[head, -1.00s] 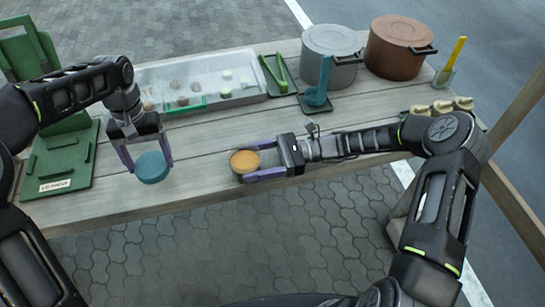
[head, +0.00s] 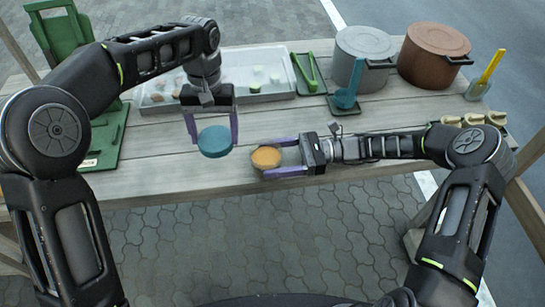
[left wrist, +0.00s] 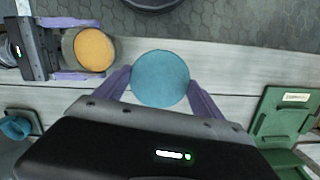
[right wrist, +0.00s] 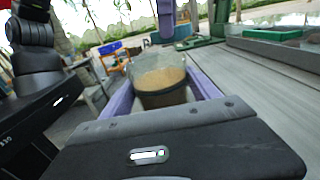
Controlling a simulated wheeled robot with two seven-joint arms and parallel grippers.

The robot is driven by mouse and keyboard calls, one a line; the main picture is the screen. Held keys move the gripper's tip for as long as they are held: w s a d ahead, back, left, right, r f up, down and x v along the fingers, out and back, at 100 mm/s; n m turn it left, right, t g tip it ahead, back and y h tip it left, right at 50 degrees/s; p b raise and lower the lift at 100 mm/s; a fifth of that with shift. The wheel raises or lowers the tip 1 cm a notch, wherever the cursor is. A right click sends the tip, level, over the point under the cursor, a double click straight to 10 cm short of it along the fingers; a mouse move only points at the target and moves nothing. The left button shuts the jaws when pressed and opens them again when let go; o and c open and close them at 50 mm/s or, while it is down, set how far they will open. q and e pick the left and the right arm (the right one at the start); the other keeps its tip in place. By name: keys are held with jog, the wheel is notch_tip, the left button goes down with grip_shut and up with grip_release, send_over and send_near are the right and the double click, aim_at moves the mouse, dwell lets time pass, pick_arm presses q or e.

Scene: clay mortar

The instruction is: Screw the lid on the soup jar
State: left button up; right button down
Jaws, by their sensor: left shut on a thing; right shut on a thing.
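The soup jar (head: 266,158) is a clear round jar with orange soup, its top uncovered. It stands at the table's front part, and it fills the middle of the right wrist view (right wrist: 160,84). My right gripper (head: 268,159) is shut around the jar from the right side. The blue round lid (head: 215,142) is held level by my left gripper (head: 212,138), which points down and is shut on its rim. The lid is left of the jar and apart from it. In the left wrist view the lid (left wrist: 160,79) sits between the purple fingers, beside the jar (left wrist: 92,50).
A grey pot (head: 361,68) and a brown pot (head: 434,54) stand at the back right. A clear ingredient tray (head: 265,62), green tongs (head: 305,70) and a blue ladle (head: 347,96) lie behind the grippers. A green stand (head: 108,135) is at the left.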

aim_at(265, 143)
pick_arm(q)
jog(key=s+d+r+n, duration=0.1)
jog(key=d+r+n, duration=0.1)
jog(key=d+n, duration=0.4)
jog(key=s+d+r+n+t+h, duration=0.1)
jog(key=d+r+n, duration=0.2)
jog(key=n, duration=0.9)
jog(key=d, duration=0.3)
jog(key=shift+s+r+h, duration=0.3)
jog(key=shift+s, duration=0.1)
jog(key=shift+f, duration=2.05)
jog(key=shift+f, duration=0.85)
jog(key=shift+f, duration=0.55)
